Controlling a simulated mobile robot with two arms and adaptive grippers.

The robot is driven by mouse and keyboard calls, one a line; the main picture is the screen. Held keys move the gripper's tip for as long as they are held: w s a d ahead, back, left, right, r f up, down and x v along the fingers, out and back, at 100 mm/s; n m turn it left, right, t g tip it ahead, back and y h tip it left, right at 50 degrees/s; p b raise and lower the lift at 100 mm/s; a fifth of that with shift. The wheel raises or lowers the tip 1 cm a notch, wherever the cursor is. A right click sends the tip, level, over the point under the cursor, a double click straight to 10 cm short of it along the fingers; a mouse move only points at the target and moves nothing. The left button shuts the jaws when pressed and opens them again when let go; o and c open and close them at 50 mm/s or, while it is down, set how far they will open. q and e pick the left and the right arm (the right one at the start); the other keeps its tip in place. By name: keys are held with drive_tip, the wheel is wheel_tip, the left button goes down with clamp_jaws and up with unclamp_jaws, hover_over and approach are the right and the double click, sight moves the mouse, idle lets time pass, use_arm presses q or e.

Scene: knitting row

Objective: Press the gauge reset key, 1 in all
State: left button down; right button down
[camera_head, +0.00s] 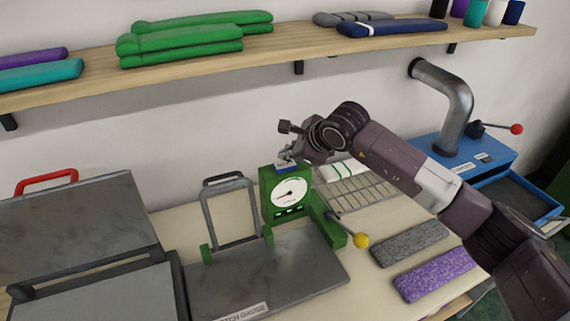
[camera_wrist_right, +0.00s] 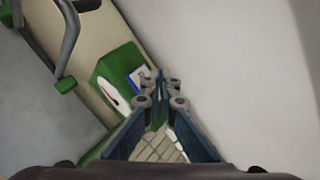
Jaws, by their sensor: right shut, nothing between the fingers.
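The green gauge (camera_head: 268,197) stands on the table, with a round white dial (camera_head: 289,193) on its front. On its top is a small blue and white patch (camera_head: 284,169), probably the reset key; it also shows in the right wrist view (camera_wrist_right: 136,78), left of the fingertips. My right gripper (camera_head: 286,157) is shut and empty, with its fingertips just over the top of the gauge. In the right wrist view the fingers (camera_wrist_right: 160,85) partly cover the gauge (camera_wrist_right: 118,65). I cannot tell if they touch the key. My left gripper is not in view.
A grey metal frame (camera_head: 207,216) and a lever with a yellow knob (camera_head: 361,241) flank the gauge. A grey press (camera_head: 80,220) stands left, a blue machine (camera_head: 463,168) right. Grey and purple knitted strips (camera_head: 436,274) lie in front. A wooden shelf (camera_head: 270,48) runs above.

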sight(287, 166)
drive_tip(key=shift+r, duration=0.1)
drive_tip(key=shift+r+p, duration=0.65)
drive_tip(key=shift+r, duration=1.75)
drive_tip(key=shift+f, duration=0.1)
